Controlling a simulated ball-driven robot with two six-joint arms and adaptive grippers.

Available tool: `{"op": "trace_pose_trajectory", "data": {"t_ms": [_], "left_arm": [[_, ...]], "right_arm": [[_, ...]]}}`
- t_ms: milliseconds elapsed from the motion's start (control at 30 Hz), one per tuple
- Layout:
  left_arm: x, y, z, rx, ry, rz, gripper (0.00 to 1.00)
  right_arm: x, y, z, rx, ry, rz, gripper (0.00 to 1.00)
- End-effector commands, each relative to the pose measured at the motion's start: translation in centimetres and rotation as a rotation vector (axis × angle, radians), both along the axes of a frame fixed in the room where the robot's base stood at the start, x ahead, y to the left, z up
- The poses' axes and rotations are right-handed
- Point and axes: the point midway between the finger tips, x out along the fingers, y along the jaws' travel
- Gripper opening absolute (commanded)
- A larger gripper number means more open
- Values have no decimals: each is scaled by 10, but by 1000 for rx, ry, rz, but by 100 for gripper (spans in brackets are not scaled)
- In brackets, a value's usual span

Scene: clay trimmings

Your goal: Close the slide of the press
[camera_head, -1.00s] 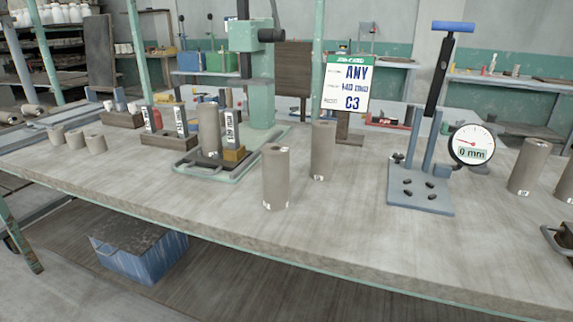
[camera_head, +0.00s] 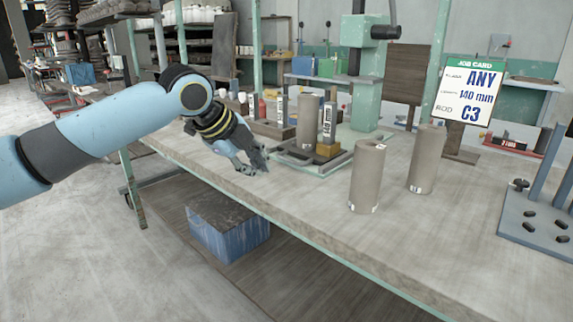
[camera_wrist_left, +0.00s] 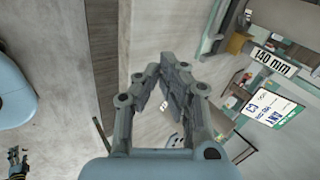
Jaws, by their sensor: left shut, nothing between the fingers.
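The green press (camera_head: 368,75) stands at the back of the bench. A dark slide frame (camera_head: 300,157) lies low at its front, bearing a clay cylinder (camera_head: 308,122) and a brass-coloured block (camera_head: 328,149). Several labelled upright blocks stand around it; one (camera_head: 281,110) is left of the cylinder. How far the slide is out I cannot tell. My left gripper (camera_head: 258,168) is shut and empty, above the bench's front edge, left of and nearer than the slide, apart from it. It also shows in the left wrist view (camera_wrist_left: 172,85).
Two clay cylinders stand on the bench, one nearer (camera_head: 367,176) and one behind (camera_head: 427,160). A blue-grey gauge stand (camera_head: 540,220) is at the right. The bench (camera_head: 310,205) is bare at its front. A blue box (camera_head: 228,230) sits below.

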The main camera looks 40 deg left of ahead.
Motion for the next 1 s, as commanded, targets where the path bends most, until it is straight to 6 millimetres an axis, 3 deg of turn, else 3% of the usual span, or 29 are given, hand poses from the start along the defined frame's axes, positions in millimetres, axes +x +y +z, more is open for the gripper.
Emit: {"op": "trace_pose_trajectory", "data": {"t_ms": [33, 133, 267, 767, 1000], "left_arm": [[10, 11, 14, 29, -22, -29, 0], [22, 26, 33, 69, -51, -75, 0], [32, 31, 35, 82, -68, -96, 0], [94, 25, -40, 79, -65, -95, 0], [125, 25, -43, 83, -65, -94, 0]], "right_arm": [[0, -1, 0, -2, 1, 1, 82], [-1, -2, 0, -3, 2, 1, 82], [-3, -2, -2, -3, 5, 0, 82], [-10, -2, -20, -3, 16, 1, 82], [-11, 1, -24, 0, 17, 0, 82]]}}
